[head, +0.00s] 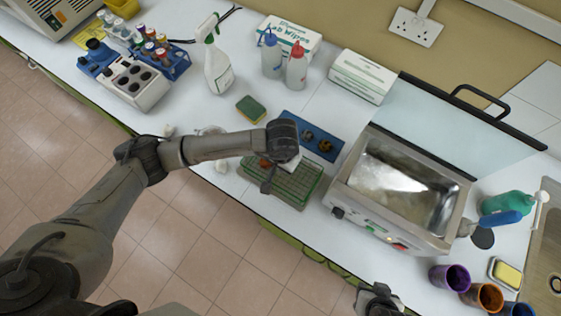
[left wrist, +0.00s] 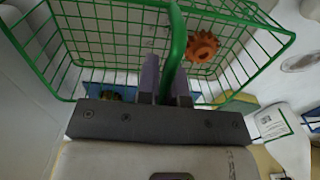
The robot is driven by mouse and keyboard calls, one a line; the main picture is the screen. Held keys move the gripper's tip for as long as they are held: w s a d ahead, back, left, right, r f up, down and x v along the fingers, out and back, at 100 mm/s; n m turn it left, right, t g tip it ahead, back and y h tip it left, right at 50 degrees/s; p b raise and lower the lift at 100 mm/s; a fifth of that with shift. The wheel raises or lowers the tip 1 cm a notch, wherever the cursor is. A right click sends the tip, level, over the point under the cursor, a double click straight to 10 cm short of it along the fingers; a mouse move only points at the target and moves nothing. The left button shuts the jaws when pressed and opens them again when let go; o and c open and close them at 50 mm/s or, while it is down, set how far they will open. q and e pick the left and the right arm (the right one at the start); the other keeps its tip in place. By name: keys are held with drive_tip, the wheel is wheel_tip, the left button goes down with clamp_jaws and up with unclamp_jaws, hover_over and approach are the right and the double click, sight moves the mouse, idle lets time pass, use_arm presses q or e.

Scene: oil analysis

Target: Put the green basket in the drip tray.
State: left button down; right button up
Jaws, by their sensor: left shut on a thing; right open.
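The green basket (head: 295,186) is a wire basket near the front edge of the counter, left of the steel bath. My left gripper (left wrist: 168,88) is shut on its green handle, which passes between the fingers in the left wrist view. An orange gear (left wrist: 202,46) is inside the basket. In the head view my left wrist covers part of the basket. I cannot make out a separate drip tray under the basket, nor whether the basket touches what is below. My right gripper (head: 378,301) is open at the bottom edge, away from the basket.
The steel bath (head: 345,204) stands open to the right, its lid (head: 455,115) raised. A blue mat (head: 325,150) with small gears lies behind the basket. A sponge (head: 251,108), spray bottle (head: 217,68) and tube racks are farther left. Several coloured cups stand at the right front.

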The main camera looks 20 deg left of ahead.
use_arm(q)
drive_tip(key=shift+f, duration=0.15)
drive_tip(key=c, duration=1.7)
unclamp_jaws()
drive_tip(key=o, duration=0.4)
drive_tip(key=shift+o, duration=0.2)
wheel_tip(320, 180, up, 12)
drive_tip(key=shift+d+b, duration=0.1)
drive_tip(key=shift+b, duration=0.2)
